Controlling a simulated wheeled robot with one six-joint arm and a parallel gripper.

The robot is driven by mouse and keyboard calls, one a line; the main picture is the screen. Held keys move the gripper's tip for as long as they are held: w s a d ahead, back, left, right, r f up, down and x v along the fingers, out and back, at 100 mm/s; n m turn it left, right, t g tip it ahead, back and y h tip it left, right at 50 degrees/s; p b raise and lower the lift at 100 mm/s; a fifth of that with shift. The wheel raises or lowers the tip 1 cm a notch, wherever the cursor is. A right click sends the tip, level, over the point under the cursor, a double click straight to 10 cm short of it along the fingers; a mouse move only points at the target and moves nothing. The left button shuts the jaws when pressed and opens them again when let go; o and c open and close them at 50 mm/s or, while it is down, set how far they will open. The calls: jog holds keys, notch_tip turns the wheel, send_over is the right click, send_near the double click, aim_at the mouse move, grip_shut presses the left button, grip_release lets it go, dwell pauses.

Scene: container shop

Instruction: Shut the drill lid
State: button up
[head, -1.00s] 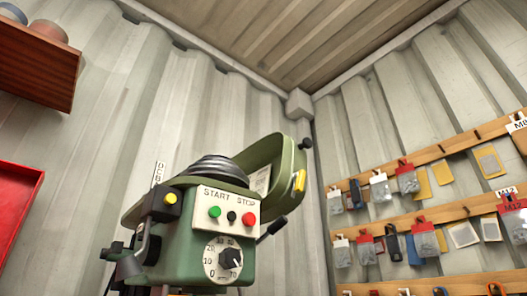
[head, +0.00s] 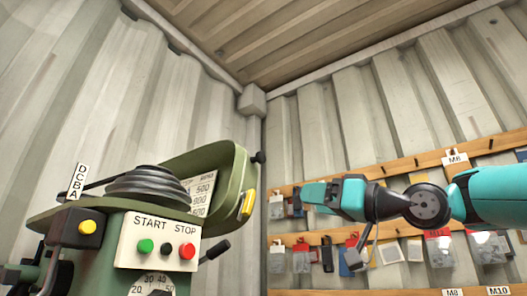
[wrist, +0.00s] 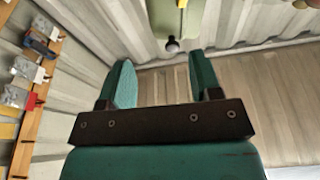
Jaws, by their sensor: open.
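The green drill (head: 60,226) has its lid (head: 232,165) swung up and open, tilted to the right of the dark stepped pulley (head: 150,187). A speed label (head: 203,193) shows inside the lid. The lid carries a yellow piece (head: 247,206) and a black knob (head: 260,157). My gripper (head: 312,195) is to the right of the lid, apart from it in the head view. In the wrist view my gripper (wrist: 163,82) is open and empty, with the lid (wrist: 172,20) and its knob (wrist: 172,45) beyond the fingertips.
The drill's front panel has START and STOP buttons (head: 160,241). A short dark lever (head: 215,250) sticks out below the lid. Wooden rails with hanging bags (head: 490,249) line the right wall, behind my arm. The air between gripper and lid looks clear.

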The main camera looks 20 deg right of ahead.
notch_tip(320, 180, up, 6)
jog(key=s+d+n+y, duration=0.1)
jog(key=s+d, duration=0.1)
jog(key=p, duration=1)
send_near(262, 158)
jog(key=shift+t, duration=0.4)
jog(key=x, duration=0.8)
jog(key=shift+w+a, duration=0.15)
jog(key=shift+w, duration=0.25)
jog(key=shift+w+a, duration=0.3)
jog(key=shift+w, duration=0.1)
grip_shut()
jog(key=shift+n, duration=0.3)
